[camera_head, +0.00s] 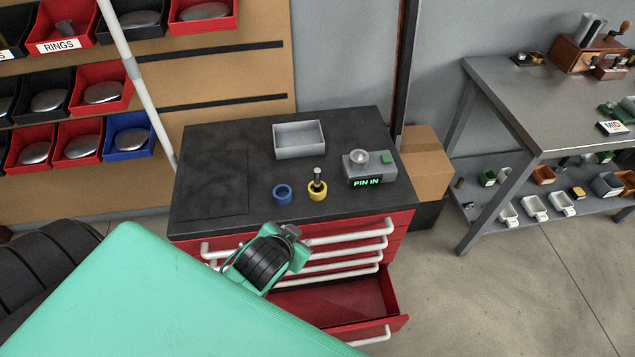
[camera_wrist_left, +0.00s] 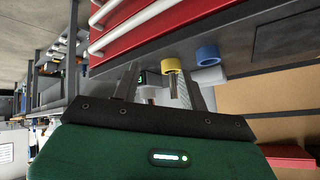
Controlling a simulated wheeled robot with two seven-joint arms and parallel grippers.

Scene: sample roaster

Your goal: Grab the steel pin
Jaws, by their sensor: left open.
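The steel pin (camera_head: 317,177) stands upright in a yellow ring (camera_head: 318,193) on the dark cabinet top. A blue ring (camera_head: 283,193) lies just left of it. My left gripper (camera_head: 290,232) is at the cabinet's front edge, short of the yellow ring; its fingers are mostly hidden in the head view. In the left wrist view, which is upside down, its two fingers are apart. The yellow ring (camera_wrist_left: 171,64) and the pin (camera_wrist_left: 173,86) show between them, beyond the tips, nearer the right-hand finger. My right gripper is not in view.
A grey tray (camera_head: 299,140) stands behind the rings. A device (camera_head: 369,167) reading "PIN IN" stands to the right. The left cabinet top is clear. A lower red drawer (camera_head: 337,305) stands open below my left gripper. A steel bench (camera_head: 550,105) is at the right.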

